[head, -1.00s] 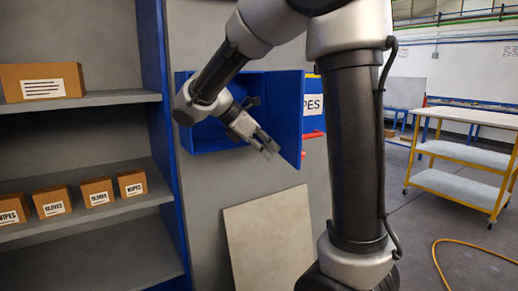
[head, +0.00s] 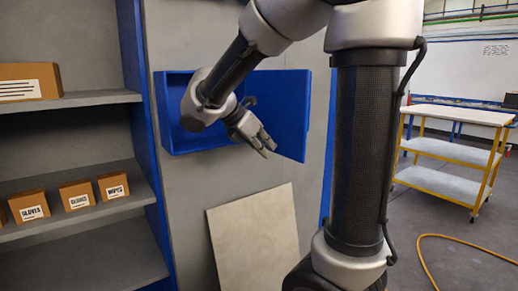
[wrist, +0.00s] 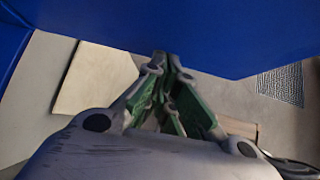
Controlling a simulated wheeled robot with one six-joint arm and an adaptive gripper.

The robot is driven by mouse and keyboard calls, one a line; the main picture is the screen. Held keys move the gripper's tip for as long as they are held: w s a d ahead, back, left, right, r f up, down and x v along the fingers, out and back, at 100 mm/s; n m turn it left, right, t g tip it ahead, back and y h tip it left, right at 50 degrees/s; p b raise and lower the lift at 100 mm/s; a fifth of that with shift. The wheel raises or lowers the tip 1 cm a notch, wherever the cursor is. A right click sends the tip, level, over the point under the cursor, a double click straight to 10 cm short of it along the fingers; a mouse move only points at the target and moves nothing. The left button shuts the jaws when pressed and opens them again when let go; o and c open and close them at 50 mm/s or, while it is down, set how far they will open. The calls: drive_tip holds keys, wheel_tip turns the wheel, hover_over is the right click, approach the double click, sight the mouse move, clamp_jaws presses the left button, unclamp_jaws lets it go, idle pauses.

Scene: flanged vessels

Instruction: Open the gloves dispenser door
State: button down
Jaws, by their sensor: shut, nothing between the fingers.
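The blue gloves dispenser (head: 174,118) is a wall-mounted box in the head view. Its blue door (head: 290,115) stands swung out wide to the right. My gripper (head: 268,150) is shut and empty, in front of the door's lower part, pointing down to the right. My wrist hides part of the box's inside and the hinge area. In the wrist view the shut fingers (wrist: 165,60) lie just below a blue surface (wrist: 200,25), seemingly the door. I cannot tell whether they touch it.
Shelves with cardboard boxes (head: 78,195) stand at the left. A pale panel (head: 255,240) leans against the wall below the dispenser. A yellow-framed cart (head: 450,147) and an orange hose (head: 435,236) are at the right, with open floor between.

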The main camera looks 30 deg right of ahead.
drive_tip(key=shift+d, duration=1.65)
drive_tip(key=shift+a+f, duration=0.1)
